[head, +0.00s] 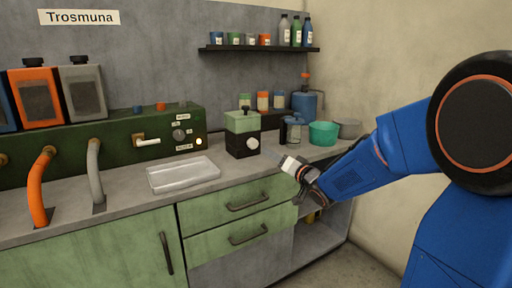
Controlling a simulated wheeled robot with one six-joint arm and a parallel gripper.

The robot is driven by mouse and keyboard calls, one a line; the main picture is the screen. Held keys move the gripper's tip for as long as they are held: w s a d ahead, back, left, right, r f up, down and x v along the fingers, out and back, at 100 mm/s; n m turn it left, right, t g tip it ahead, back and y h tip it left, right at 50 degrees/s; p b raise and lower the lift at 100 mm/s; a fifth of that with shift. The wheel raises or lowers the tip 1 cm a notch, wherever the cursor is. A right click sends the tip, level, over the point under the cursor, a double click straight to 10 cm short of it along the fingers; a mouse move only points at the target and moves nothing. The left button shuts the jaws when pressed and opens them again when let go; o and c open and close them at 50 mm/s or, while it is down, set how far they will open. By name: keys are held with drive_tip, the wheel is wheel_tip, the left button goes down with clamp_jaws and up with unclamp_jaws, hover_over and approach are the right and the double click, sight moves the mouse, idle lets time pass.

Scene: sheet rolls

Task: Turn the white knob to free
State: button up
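A round white knob (252,143) is on the front of a small black device with a green top (242,121) on the counter. Any marks around this knob are too small to read. My gripper (277,161) reaches in from the right, in front of the counter, with its end pointing left toward the knob. It appears a little apart from the knob, to its lower right. The fingers are too small to show whether they are open or shut.
A clear shallow tray (184,175) lies left of the device. A green panel (118,137) with a white lever (148,142) and a grey dial (179,134) stands behind it. A teal bowl (323,133) and a grey bowl (348,128) stand at right. A shelf (258,49) with bottles hangs above.

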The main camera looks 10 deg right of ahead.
sight(254, 145)
drive_tip(key=x, duration=1.4)
drive_tip(key=c, duration=1.1)
drive_tip(key=shift+o, duration=0.2)
